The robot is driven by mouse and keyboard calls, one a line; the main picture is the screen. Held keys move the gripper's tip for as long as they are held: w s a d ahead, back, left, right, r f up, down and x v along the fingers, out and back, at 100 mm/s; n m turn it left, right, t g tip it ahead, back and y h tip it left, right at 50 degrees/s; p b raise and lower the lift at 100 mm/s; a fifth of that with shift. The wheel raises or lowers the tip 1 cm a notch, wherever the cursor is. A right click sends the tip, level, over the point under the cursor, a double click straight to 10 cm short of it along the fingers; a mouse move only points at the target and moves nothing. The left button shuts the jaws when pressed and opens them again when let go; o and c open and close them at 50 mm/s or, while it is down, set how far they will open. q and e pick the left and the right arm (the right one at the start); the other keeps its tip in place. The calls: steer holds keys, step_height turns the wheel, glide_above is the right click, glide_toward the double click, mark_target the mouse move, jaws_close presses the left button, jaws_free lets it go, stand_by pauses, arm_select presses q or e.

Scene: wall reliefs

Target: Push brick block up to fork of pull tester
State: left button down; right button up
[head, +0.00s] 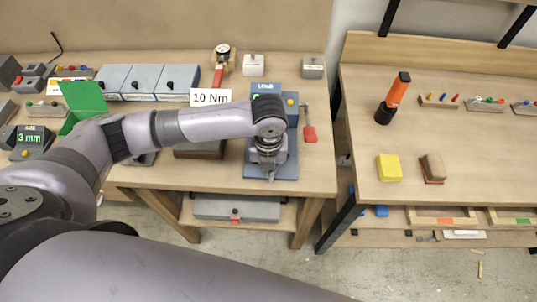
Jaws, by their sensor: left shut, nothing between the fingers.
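My left gripper (270,172) is shut and empty, pointing down over a blue-grey device (287,166) on the left table. The device has a labelled blue top part and a yellow button; it may be the pull tester. Its fork cannot be made out, as my left wrist and gripper cover its middle. A dark brown block (198,152) shows partly below my left forearm, left of the device. A smaller brown block with a red underside (433,168) is on the right table. I cannot tell which one is the brick block. My right gripper is not in view.
A red-handled tool (309,133) lies right of the device. A "10 Nm" sign (210,97), grey boxes (148,80) and a dial gauge (222,55) stand behind my arm. A yellow block (389,167) and an orange-black tool (394,98) are on the right table. A gap separates the tables.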

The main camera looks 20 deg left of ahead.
arm_select(q)
steer(key=w, duration=0.1)
steer(key=w+a+p, duration=0.1)
steer(key=w, duration=0.1)
steer(key=shift+w+r, duration=0.15)
steer(key=shift+r, duration=0.05)
steer(key=shift+w, duration=0.3)
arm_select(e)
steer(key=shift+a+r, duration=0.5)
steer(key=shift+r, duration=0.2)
arm_select(q)
steer(key=shift+a, duration=0.1)
steer(key=w, duration=0.1)
steer(key=w+a, duration=0.1)
steer(key=w, duration=0.1)
steer(key=shift+w+f+b, duration=0.1)
steer(key=shift+b, duration=0.2)
steer(key=shift+w, duration=0.25)
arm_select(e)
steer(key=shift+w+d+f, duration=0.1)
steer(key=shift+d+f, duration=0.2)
